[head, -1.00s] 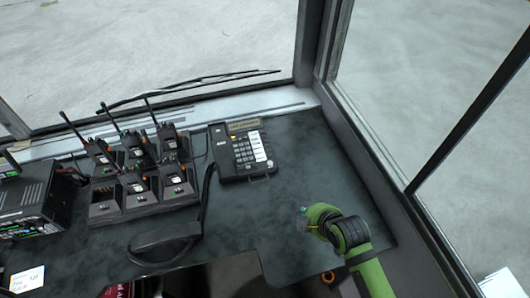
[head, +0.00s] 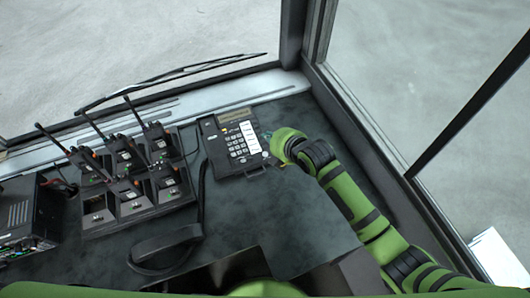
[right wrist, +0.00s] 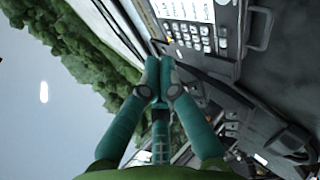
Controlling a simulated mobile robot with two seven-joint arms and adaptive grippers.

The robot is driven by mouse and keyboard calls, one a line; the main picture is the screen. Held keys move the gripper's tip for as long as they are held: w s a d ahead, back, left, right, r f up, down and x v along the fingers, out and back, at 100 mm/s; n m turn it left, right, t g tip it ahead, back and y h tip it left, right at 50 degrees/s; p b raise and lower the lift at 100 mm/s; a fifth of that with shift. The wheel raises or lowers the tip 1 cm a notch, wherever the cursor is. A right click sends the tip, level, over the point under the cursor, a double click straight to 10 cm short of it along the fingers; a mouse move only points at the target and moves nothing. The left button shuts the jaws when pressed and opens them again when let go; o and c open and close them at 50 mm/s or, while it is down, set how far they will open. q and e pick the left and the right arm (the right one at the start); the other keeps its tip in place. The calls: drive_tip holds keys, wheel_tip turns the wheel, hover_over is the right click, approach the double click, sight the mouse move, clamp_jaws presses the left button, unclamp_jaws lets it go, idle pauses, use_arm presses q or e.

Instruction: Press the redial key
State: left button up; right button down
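The black desk phone (head: 238,165) sits on the dark desk near the windshield, with a keypad, a column of white-labelled keys and a small display. In the right wrist view the phone (right wrist: 226,62) is at the top, with its number keys and white labels showing. The redial key cannot be told from the other keys. My right gripper (head: 268,137) is just right of the phone in the head view. In the right wrist view its teal fingers (right wrist: 160,68) are together and empty, with the tips close to the keypad's edge in the picture. Contact cannot be told. My left gripper is out of view.
The phone's handset (head: 165,250) lies on the desk to the front left. A charger rack (head: 130,213) with several radios stands left of the phone. A black radio unit (head: 28,215) is at the far left. Windows border the desk behind and right.

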sight(265, 154)
drive_tip(key=f+b, duration=0.5)
drive_tip(key=w+f+b, duration=0.1)
drive_tip(key=f+b, duration=0.2)
drive_tip(key=shift+a, duration=0.25)
drive_tip(key=shift+w+f, duration=0.15)
drive_tip(key=shift+f, duration=0.25)
drive_tip(key=shift+f+b, duration=0.15)
drive_tip(key=shift+b, duration=0.2)
idle(0.6)
drive_tip(key=shift+a+f, duration=0.1)
drive_tip(key=shift+f, duration=0.2)
drive_tip(key=shift+f+b, duration=0.25)
drive_tip(key=shift+b, duration=0.05)
idle(0.5)
drive_tip(key=shift+r, duration=0.1)
drive_tip(key=shift+r+p, duration=0.6)
drive_tip(key=shift+p, duration=0.25)
